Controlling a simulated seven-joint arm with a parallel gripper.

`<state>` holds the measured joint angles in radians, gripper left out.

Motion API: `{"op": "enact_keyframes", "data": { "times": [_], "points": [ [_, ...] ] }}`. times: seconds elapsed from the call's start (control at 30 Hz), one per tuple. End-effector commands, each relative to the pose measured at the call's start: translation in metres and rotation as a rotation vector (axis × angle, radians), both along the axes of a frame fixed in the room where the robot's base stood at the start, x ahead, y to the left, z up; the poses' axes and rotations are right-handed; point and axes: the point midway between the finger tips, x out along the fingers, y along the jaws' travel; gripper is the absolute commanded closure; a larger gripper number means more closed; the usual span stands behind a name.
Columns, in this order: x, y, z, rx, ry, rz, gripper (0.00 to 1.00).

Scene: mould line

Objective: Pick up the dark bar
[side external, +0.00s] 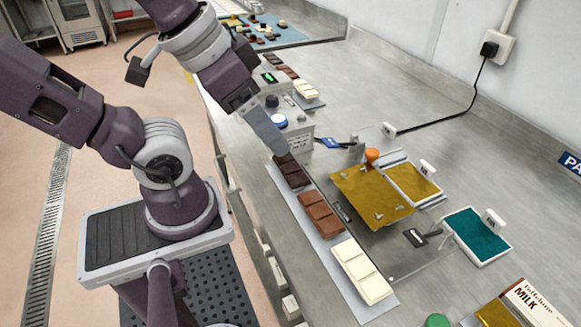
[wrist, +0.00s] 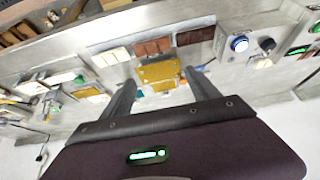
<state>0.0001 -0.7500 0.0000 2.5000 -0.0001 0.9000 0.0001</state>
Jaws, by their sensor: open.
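The dark bar (side external: 291,171) lies at the far end of a pale strip tray (side external: 338,240), in line with a milk-brown bar (side external: 320,214) and a white bar (side external: 362,271). My gripper (side external: 278,150) points down close to the dark bar in the side view; its fingers overlap there, and the height gap is hard to tell. In the wrist view my gripper (wrist: 163,78) has its fingers spread with nothing held between them. There the dark bar (wrist: 195,37) lies beyond the right fingertip, outside the gap.
A grey machine with a blue button (side external: 279,121) stands beside the tray's far end. Gold sheets (side external: 372,195) and a teal tray (side external: 478,236) lie to the right. A black cable (side external: 450,118) crosses the bench.

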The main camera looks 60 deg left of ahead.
Motion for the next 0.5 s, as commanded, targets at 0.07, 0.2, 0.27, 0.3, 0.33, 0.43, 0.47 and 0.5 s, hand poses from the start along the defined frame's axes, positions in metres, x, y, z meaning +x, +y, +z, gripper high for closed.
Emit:
{"op": "enact_keyframes", "data": {
  "times": [0.07, 0.2, 0.27, 0.3, 0.33, 0.43, 0.47, 0.5],
  "points": [
    [0.000, 0.000, 0.000, 0.000, 0.000, 0.000, 0.30],
    [0.004, 0.003, -0.002, -0.002, 0.015, 0.044, 0.30],
    [0.015, 0.011, -0.009, -0.013, 0.057, 0.177, 0.30],
    [0.026, 0.021, -0.016, -0.025, 0.096, 0.314, 0.30],
    [0.036, 0.029, -0.024, -0.039, 0.126, 0.434, 0.30],
    [0.064, 0.059, -0.055, -0.102, 0.206, 0.847, 0.30],
    [0.071, 0.067, -0.065, -0.125, 0.223, 0.961, 0.30],
    [0.078, 0.076, -0.077, -0.158, 0.242, 1.100, 0.30]
  ]
}}
